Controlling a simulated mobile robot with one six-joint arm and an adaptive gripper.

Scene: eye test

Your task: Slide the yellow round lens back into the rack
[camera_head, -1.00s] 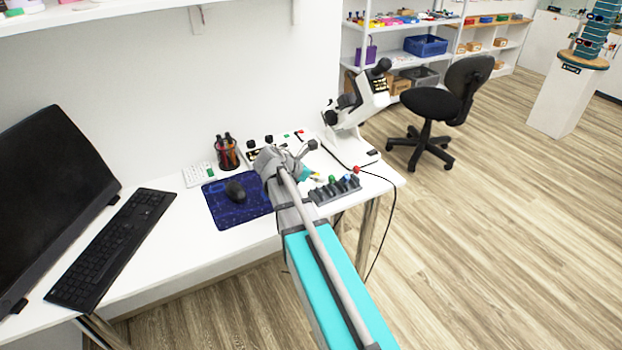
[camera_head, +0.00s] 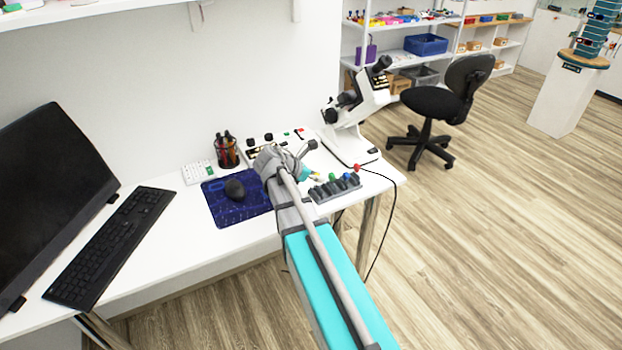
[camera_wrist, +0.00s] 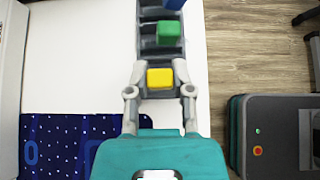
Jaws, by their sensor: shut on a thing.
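The yellow lens (camera_wrist: 160,77) shows as a yellow block between the fingertips of my gripper (camera_wrist: 160,72), which is shut on it. In the head view a bit of yellow (camera_head: 316,177) shows by my teal gripper tip (camera_head: 306,174). The dark grey rack (camera_head: 322,195) stands near the desk's right front edge; its slots (camera_wrist: 148,46) also show in the wrist view. The yellow lens appears over the rack's near end, in line with its slots. I cannot tell whether it touches the rack. A green piece (camera_wrist: 168,32) and a blue piece (camera_wrist: 173,4) sit in farther slots.
A white microscope (camera_head: 348,140) stands behind, with a cable over the desk edge. White desk (camera_wrist: 80,60) is bare beside the rack.

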